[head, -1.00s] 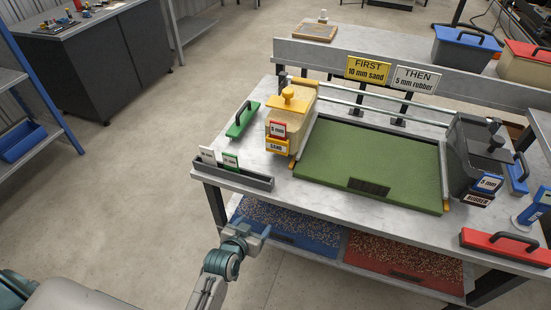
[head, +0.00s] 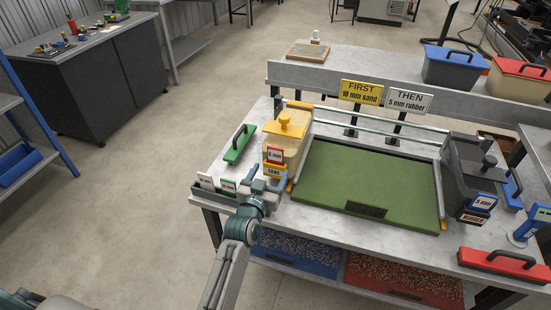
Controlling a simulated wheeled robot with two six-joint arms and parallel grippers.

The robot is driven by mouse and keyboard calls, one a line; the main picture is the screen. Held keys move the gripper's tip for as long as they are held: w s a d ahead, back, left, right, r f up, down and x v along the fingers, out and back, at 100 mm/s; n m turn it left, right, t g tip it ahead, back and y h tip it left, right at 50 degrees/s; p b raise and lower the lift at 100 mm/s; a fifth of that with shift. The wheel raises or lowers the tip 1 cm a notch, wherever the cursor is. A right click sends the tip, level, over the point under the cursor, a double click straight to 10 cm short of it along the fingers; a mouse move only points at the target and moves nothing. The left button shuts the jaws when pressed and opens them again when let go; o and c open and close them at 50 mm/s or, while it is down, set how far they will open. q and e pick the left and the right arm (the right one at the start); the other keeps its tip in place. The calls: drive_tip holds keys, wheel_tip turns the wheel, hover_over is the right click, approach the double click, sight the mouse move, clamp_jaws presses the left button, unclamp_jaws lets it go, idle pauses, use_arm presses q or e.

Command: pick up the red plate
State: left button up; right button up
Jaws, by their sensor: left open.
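The red plate (head: 275,155) is a small red-framed card with a white face. It stands upright on the front of the yellow sand hopper (head: 291,126), just above the yellow SAND label (head: 273,171). My left gripper (head: 267,181) is open and empty, just below and in front of the plate. It covers part of the area under the SAND label, and I cannot tell whether it touches anything. My right gripper is out of view.
A grey rack (head: 226,197) with white and green cards (head: 228,186) is beside my gripper. A green-handled tool (head: 239,145) lies behind it. The green turf bed (head: 370,180) is to the right, with the dark rubber hopper (head: 467,160) beyond. Blue and red bins sit below.

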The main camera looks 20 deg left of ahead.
sight(275, 160)
use_arm(q)
drive_tip(key=w+p, duration=0.1)
drive_tip(key=w, duration=0.3)
drive_tip(key=shift+s, duration=0.1)
drive_tip(key=c, duration=1.1)
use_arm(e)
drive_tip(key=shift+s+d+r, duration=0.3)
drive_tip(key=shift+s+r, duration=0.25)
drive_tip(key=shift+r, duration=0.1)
